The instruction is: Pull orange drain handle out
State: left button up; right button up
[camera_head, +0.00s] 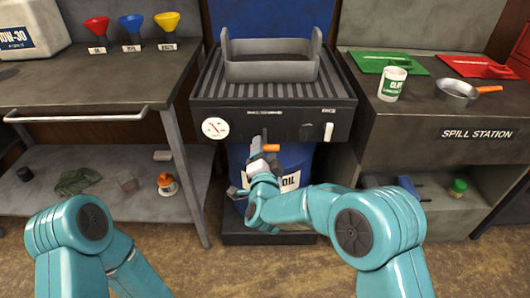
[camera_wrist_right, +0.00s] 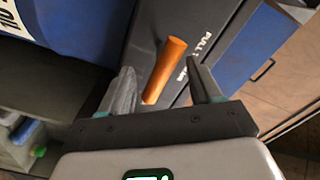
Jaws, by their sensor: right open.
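The orange drain handle (camera_head: 271,148) sits on the front of the dark drain unit (camera_head: 290,125), below its grated top. In the right wrist view the orange handle (camera_wrist_right: 164,70) stands out as a short rod between the two fingers. My right gripper (camera_head: 262,151) is open in front of the handle. In the wrist view its fingers (camera_wrist_right: 160,68) lie one on each side, with a gap showing on the right; I cannot tell if the left finger touches. My left arm shows at the lower left, but its gripper is out of view.
A blue oil drum (camera_head: 297,160) stands under the drain unit. A grey pan (camera_head: 270,70) rests on the grate. A gauge (camera_head: 215,128) and a white lever (camera_head: 328,131) flank the handle. The left bench (camera_head: 90,85) and spill station (camera_head: 430,120) bound both sides.

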jog(key=s, duration=1.6)
jog(key=shift+s, duration=0.1)
